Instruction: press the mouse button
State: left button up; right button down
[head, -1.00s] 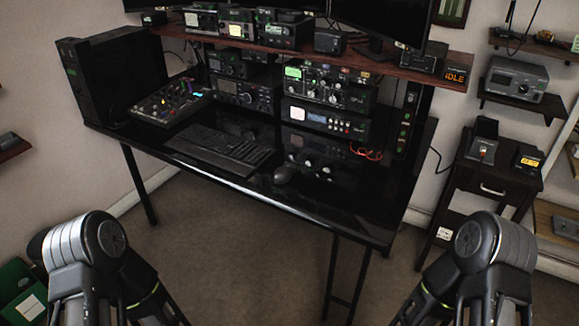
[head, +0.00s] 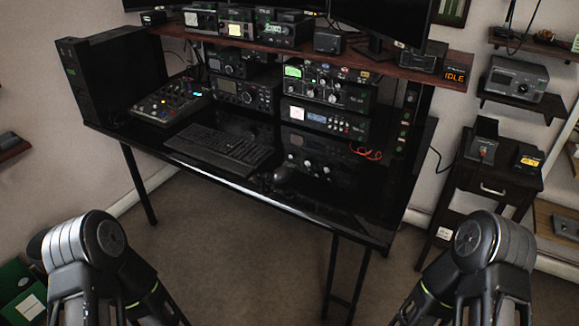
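A small dark mouse (head: 283,174) lies on the glossy black desk (head: 330,212), to the right of the keyboard. Its buttons are too small and dark to make out. My two arms come in at the lower left and lower right corners of the head view. Only their upper links show; both grippers are outside the picture. Nothing of mine is near the mouse.
A black keyboard (head: 218,149) and a mixer panel (head: 171,100) are on the desk's left side. Radio units (head: 328,118) stand behind the mouse under a wooden shelf (head: 300,50). A dark cabinet (head: 487,185) stands at the right. The floor before the desk is clear.

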aim_at(291, 165)
jog(key=i+j, duration=0.1)
jog(key=j, duration=0.3)
jog(key=i+j+u, duration=0.1)
jog(key=j, duration=0.25)
jog(key=i+j, duration=0.15)
jog(key=j, duration=0.25)
jog(key=i+j+u, duration=0.1)
jog(key=j, duration=0.3)
jog(key=i+j, duration=0.15)
jog(key=j, duration=0.2)
